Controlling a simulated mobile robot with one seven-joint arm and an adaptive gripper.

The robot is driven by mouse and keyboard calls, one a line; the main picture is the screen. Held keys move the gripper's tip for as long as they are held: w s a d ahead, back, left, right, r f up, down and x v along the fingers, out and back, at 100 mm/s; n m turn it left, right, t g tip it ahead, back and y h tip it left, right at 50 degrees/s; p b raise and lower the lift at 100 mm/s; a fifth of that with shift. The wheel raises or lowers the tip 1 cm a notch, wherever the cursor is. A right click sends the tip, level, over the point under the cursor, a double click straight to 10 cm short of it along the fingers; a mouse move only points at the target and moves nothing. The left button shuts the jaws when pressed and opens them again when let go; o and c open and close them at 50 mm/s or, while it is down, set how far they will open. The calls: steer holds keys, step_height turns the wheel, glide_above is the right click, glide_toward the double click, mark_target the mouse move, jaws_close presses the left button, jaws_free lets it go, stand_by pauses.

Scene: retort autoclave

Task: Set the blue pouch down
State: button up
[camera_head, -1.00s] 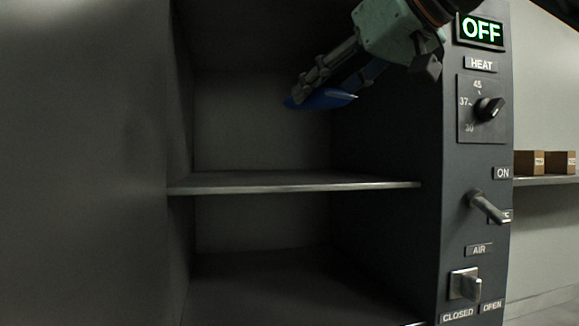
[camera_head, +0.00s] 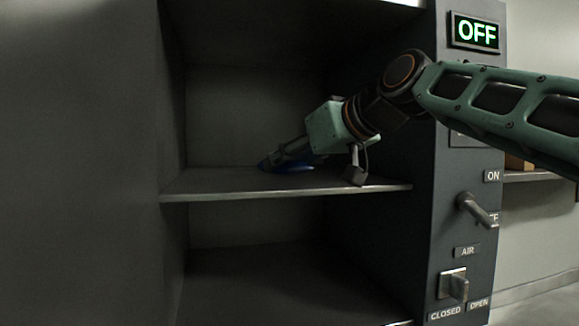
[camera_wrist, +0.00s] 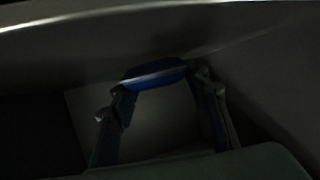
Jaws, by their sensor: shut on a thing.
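My gripper (camera_head: 278,163) reaches into the upper compartment of the autoclave and is shut on the blue pouch (camera_head: 302,168). The pouch is low, at the surface of the shelf (camera_head: 215,185), toward its back. I cannot tell whether it touches the shelf. My fingers and hand hide part of the pouch. In the wrist view the blue pouch (camera_wrist: 153,74) lies between the two fingertips of my gripper (camera_wrist: 158,92).
The autoclave's right panel carries a lit OFF sign (camera_head: 475,33), a lever (camera_head: 477,209) and an air switch (camera_head: 453,287). The compartment below the shelf (camera_head: 270,265) is empty. The left part of the upper shelf is clear. A brown box (camera_head: 518,162) shows partly behind my arm.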

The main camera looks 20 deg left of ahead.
steer(key=shift+f, duration=0.5)
steer(key=shift+f+b, duration=0.2)
steer(key=shift+b, duration=0.1)
steer(key=o, duration=1.2)
steer(key=shift+r, duration=0.15)
steer(key=shift+r+p, duration=0.15)
steer(key=shift+p, duration=0.25)
steer(key=shift+s+d+b, duration=0.1)
steer(key=shift+d+b, duration=0.25)
steer(key=shift+b, duration=0.1)
steer(key=b+v, duration=0.5)
steer(key=v, duration=0.6)
steer(key=shift+s, duration=0.2)
